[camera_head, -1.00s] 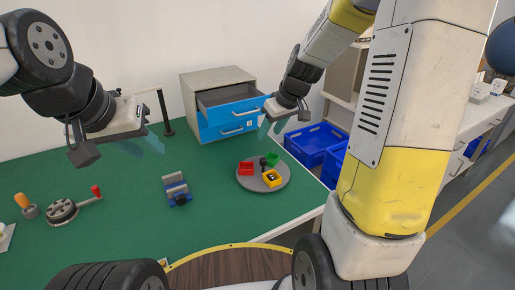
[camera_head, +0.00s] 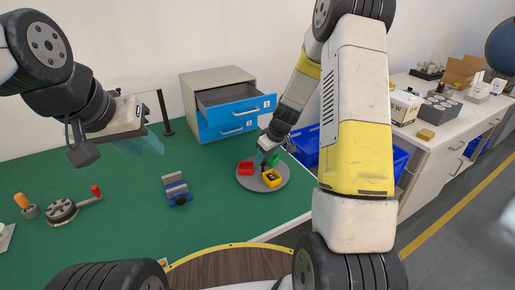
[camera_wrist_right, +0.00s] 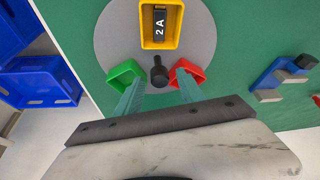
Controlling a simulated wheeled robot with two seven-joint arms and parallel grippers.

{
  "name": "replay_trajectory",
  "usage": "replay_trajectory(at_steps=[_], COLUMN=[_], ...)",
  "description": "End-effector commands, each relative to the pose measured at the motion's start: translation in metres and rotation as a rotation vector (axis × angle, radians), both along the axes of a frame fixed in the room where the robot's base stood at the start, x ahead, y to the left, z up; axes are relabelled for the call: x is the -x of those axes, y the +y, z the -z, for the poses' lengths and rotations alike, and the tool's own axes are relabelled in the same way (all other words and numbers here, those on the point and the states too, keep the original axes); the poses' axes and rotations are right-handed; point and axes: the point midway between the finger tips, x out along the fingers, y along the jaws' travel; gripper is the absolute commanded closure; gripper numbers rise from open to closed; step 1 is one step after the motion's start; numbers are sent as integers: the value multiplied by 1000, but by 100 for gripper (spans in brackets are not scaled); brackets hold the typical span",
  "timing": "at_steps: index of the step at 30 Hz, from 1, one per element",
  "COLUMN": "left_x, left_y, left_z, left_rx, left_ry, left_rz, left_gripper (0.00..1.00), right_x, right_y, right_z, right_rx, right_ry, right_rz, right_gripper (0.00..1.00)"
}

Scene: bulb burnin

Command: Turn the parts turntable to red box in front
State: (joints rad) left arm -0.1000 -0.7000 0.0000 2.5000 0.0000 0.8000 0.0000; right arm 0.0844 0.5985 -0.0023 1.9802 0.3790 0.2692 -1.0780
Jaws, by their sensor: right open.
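The round grey turntable (camera_head: 250,184) lies on the green table and carries a red box (camera_head: 246,168), a yellow box (camera_head: 271,179) and a green box (camera_head: 273,160). The yellow box is nearest my base; the red box is at the left. In the right wrist view the yellow box (camera_wrist_right: 160,40) holds a dark part marked 2A, and a black knob (camera_wrist_right: 159,74) stands at the turntable's centre. My right gripper (camera_wrist_right: 160,92) is open above the turntable, its fingertips near the knob, between green and red boxes. My left gripper (camera_head: 145,145) hovers at left, its finger gap unclear.
A cabinet (camera_head: 220,105) with blue drawer fronts stands behind, its top drawer pulled out. A grey and blue fixture (camera_head: 176,189) sits left of the turntable. A crank device (camera_head: 62,210) is further left. Blue bins (camera_head: 305,148) lie beyond the table's right edge.

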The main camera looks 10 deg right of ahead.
Motion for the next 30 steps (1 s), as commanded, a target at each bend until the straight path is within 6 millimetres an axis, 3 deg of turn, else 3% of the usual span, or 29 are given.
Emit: replay_trajectory(at_steps=[8, 15, 30], left_x=[0, 0, 0], left_y=[0, 0, 0], left_z=[0, 0, 0], left_rx=[0, 0, 0], left_ry=[0, 0, 0], left_rz=[0, 0, 0], left_gripper=[69, 69, 69], right_x=[-1, -1, -1], right_y=[0, 0, 0], right_z=[2, 2, 2], right_rx=[0, 0, 0], right_ry=[0, 0, 0], right_rz=[1, 1, 1], right_gripper=[54, 99, 100])
